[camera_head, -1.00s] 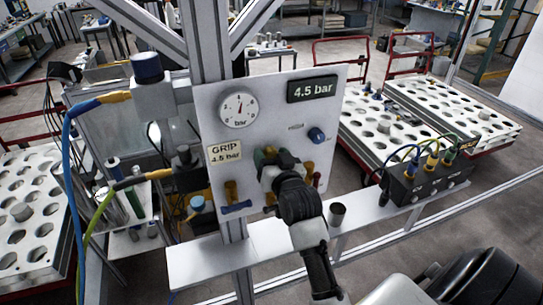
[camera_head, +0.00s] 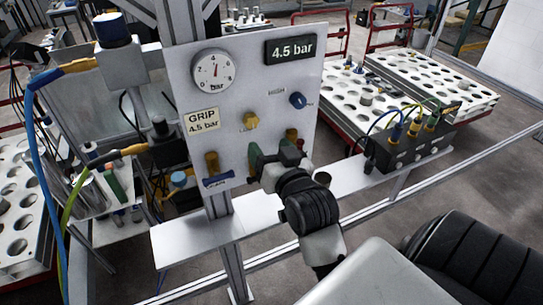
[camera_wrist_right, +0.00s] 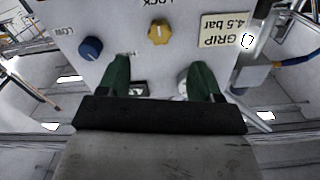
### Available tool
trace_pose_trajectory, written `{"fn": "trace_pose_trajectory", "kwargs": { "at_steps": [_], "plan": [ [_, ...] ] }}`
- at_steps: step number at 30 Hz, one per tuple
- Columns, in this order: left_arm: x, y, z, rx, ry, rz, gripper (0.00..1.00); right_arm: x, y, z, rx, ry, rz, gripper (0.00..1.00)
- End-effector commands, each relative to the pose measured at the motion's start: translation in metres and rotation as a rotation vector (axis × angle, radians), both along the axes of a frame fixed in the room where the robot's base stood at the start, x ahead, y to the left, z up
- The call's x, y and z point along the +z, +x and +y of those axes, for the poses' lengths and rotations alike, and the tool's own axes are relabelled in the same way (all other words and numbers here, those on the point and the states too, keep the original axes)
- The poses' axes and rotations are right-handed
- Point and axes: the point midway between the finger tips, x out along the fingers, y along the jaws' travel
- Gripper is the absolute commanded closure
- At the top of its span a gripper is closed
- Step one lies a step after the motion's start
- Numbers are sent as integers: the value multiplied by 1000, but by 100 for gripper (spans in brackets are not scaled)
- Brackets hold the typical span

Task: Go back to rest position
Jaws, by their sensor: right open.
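My right gripper (camera_head: 276,160) is in front of the lower part of the white panel (camera_head: 240,75). In the right wrist view its two green fingers (camera_wrist_right: 160,80) are spread, with nothing between them. The yellow knob (camera_head: 250,120) is above the fingers in the head view and uncovered. It also shows in the wrist view (camera_wrist_right: 160,31), apart from the fingers. The blue knob (camera_head: 298,100) is at the panel's right side. My left gripper is not in view.
The panel has a round gauge (camera_head: 214,71), a 4.5 bar display (camera_head: 290,47) and a GRIP label (camera_head: 201,121). A black connector box (camera_head: 410,145) with cables stands on the rail at right. Hole trays (camera_head: 430,80) are behind.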

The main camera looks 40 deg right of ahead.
Motion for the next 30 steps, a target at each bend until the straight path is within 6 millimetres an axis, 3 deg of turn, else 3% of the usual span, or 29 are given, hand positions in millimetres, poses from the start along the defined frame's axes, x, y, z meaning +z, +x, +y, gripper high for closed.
{"fn": "trace_pose_trajectory", "kwargs": {
  "at_steps": [20,23,26,30],
  "plan": [
    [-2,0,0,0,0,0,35,-2,-6,2,4,0,12,35],
    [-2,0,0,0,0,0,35,-21,-9,12,39,-10,105,35],
    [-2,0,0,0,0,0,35,-63,-23,31,115,-32,315,35],
    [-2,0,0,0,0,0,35,-125,-62,59,234,-74,649,35]
  ]
}}
